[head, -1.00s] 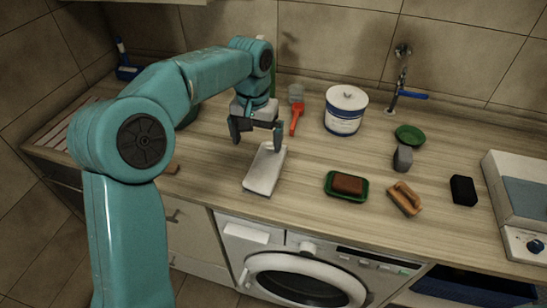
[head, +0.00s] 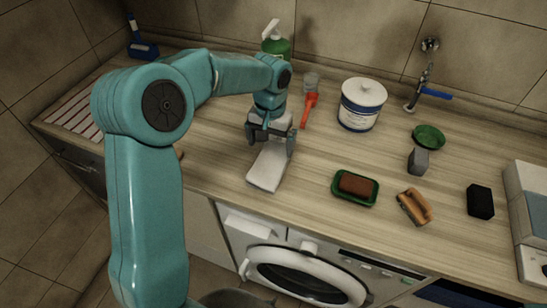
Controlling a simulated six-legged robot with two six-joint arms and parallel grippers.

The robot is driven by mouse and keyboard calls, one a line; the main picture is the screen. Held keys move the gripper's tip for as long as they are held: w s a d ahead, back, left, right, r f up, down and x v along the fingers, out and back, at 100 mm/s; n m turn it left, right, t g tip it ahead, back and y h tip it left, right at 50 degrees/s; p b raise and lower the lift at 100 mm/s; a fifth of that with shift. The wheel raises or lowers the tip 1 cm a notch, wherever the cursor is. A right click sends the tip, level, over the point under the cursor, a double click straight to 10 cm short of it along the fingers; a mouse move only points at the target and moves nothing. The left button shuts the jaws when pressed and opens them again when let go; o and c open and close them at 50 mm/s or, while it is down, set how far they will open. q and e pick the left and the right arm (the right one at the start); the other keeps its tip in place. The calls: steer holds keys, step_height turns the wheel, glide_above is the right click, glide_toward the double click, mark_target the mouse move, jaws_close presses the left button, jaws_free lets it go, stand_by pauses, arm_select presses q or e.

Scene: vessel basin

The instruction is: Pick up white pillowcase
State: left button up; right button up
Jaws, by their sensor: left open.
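The white pillowcase (head: 267,168) lies folded flat as a narrow rectangle on the wooden counter, just above the washing machine's left side. My left gripper (head: 270,145) is over its far end, fingers pointing down and spread to either side of it. The jaws are open. Whether the fingertips touch the cloth or the counter, I cannot tell. The gripper hides part of the pillowcase's far end. My right gripper is not in view.
A red-handled brush (head: 309,108), a green spray bottle (head: 275,45) and a white-blue tub (head: 361,104) stand behind. A green soap dish (head: 369,199), a wooden brush (head: 414,207) and a black block (head: 480,201) lie to the right. The counter's front edge is close.

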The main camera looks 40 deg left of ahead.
mark_target(273, 155)
arm_select(q)
steer(key=shift+s+f, duration=0.15)
steer(key=shift+f, duration=0.4)
steer(key=f, duration=0.1)
steer(key=f+p, duration=0.1)
steer(key=f, duration=0.2)
steer(key=shift+w+d, duration=0.1)
steer(key=shift+w, duration=0.2)
steer(key=shift+f+p, duration=0.3)
steer(key=shift+f, duration=0.2)
steer(key=c, duration=1.1)
